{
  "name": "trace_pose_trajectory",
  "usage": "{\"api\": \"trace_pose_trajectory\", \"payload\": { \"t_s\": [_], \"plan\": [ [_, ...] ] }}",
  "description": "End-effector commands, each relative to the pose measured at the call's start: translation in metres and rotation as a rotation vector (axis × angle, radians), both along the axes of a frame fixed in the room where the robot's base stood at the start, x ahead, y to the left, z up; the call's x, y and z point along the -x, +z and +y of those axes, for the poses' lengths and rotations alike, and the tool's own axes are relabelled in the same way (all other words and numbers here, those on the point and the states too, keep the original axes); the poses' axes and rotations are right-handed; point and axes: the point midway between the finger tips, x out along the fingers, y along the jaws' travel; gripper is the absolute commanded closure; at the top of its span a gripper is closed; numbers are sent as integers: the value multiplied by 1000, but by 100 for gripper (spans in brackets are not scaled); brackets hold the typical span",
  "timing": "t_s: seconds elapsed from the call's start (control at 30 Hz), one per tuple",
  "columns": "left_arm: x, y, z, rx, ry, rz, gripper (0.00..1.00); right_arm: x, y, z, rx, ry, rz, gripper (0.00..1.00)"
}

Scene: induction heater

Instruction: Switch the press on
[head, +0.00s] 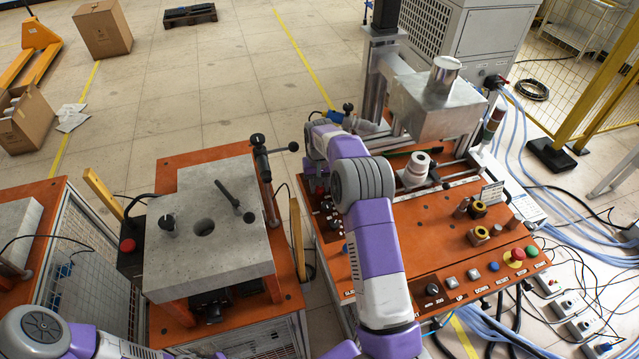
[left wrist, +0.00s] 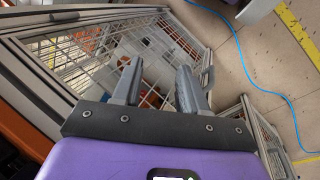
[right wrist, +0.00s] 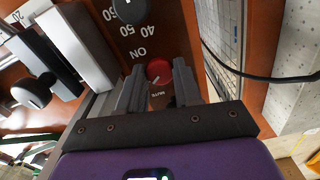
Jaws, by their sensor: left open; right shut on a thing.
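The press's orange panel (head: 415,240) fills the right middle of the head view, with knobs and buttons on it. In the right wrist view a red rotary knob (right wrist: 157,68) sits on the orange panel, with the word ON printed nearby. My right gripper (right wrist: 159,80) is shut on this red knob, one finger on each side. In the head view my right arm hides most of the knob area at the panel's left edge. My left gripper (left wrist: 158,82) is open and empty in the left wrist view, above a wire-mesh cabinet side.
A dark dial (right wrist: 128,10) is beside the red knob. A metal block (head: 432,105) stands above the panel's back. A grey-topped station (head: 205,255) stands to the left. A red emergency button (head: 517,254) is at the panel's right front. Cables and power strips lie at right.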

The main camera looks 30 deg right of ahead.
Motion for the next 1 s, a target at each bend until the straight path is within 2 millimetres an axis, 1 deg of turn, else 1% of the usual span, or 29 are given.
{"api": "trace_pose_trajectory", "payload": {
  "t_s": [0.3, 1.0],
  "plan": [
    [0, 13, 0, 0, 0, 0, 57, 0, 2, 0, 1, -282, 0, 97],
    [0, 33, 0, 0, 0, 0, 57, 0, 2, 0, 2, -947, 0, 97]
  ]
}}
